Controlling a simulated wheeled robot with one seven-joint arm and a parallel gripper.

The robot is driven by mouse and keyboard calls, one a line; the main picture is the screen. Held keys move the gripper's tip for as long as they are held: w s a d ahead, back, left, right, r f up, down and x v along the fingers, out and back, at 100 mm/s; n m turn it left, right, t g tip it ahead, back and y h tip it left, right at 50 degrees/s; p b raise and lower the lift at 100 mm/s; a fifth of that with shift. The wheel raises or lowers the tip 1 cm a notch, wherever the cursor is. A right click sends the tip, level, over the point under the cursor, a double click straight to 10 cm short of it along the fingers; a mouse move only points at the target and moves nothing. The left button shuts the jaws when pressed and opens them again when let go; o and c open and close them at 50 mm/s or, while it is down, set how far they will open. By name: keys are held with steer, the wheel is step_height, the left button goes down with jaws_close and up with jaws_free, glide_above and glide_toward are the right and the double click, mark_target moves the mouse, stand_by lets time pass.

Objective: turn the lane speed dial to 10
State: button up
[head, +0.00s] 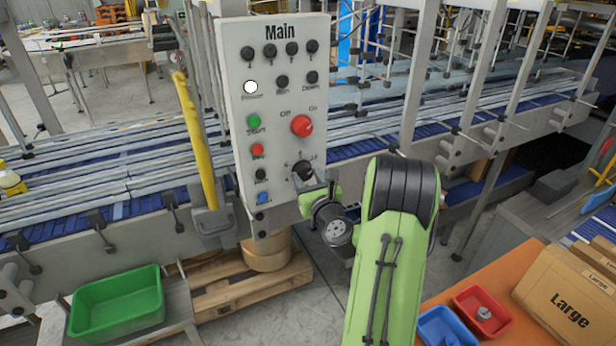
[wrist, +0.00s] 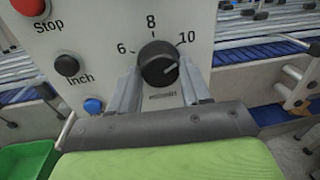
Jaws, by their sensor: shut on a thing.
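The lane speed dial is a round black knob (head: 302,169) low on the white Main panel (head: 233,60). In the wrist view the dial (wrist: 158,62) has the marks 6, 8 and 10 around its top. The fingers hide the dial's lower sides.
Left of the dial are the red Stop button (wrist: 28,6), the black Inch button (wrist: 67,65) and a blue button (wrist: 93,105). A red knob (head: 301,125) sits above. A green bin (head: 117,302) is lower left.

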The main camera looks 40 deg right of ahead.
steer(key=o, duration=1.1)
steer(key=shift+c, duration=0.2)
steer(key=b+v, duration=1.4)
steer(key=v, duration=0.1)
steer(key=shift+s, duration=0.3)
steer(key=shift+a, duration=0.15)
